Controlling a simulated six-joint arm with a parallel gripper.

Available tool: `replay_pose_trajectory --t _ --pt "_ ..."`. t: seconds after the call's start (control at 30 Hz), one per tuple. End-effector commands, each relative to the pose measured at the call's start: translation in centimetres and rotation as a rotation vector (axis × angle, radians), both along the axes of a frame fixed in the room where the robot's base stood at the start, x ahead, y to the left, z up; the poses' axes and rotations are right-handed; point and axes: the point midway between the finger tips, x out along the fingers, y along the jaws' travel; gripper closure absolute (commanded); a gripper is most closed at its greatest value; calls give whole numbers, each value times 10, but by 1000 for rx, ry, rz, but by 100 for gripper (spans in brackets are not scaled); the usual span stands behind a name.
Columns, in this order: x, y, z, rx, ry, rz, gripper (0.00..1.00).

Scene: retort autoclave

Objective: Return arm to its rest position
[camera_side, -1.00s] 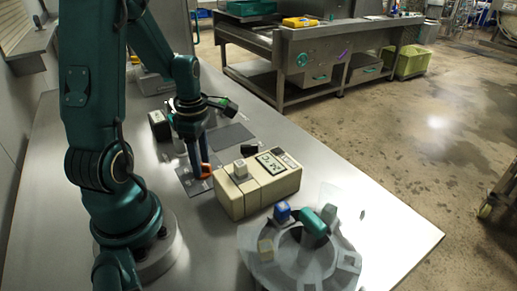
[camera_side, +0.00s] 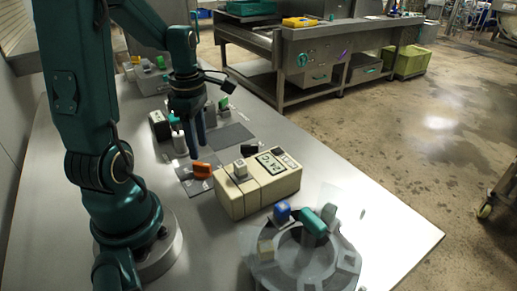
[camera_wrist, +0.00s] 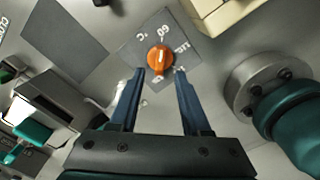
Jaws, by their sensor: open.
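My gripper (camera_side: 194,146) hangs above the steel table, fingers pointing down, in the side view. In the wrist view its two blue fingers (camera_wrist: 160,88) are apart with nothing held between them. An orange knob (camera_side: 201,171) stands on a grey marked plate (camera_side: 188,187) just below and right of the fingertips. The knob also shows in the wrist view (camera_wrist: 160,60), beyond the fingertips and apart from them.
A beige box with a display (camera_side: 257,185) stands right of the knob. A grey round carousel (camera_side: 303,262) holding several small blocks is at the front right. A black-and-white device (camera_side: 160,126) stands behind the gripper. Bare table (camera_side: 345,180) lies at right.

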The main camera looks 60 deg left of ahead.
Motion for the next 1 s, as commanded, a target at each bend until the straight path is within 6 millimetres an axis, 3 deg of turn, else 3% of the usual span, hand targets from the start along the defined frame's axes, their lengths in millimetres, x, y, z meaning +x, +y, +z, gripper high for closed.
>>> replay_pose_trajectory --t 0.2,0.37,0.53,0.7,0.83,1.0 --pt "4 -4 2 8 -8 -27 52" --pt "25 -31 29 85 -98 -192 52" --pt "32 -84 63 192 -219 -655 52" --pt "17 -134 87 325 -313 -1258 52" --pt "0 -158 94 442 -343 -1695 52" --pt "-14 -166 92 544 -301 -2089 52"
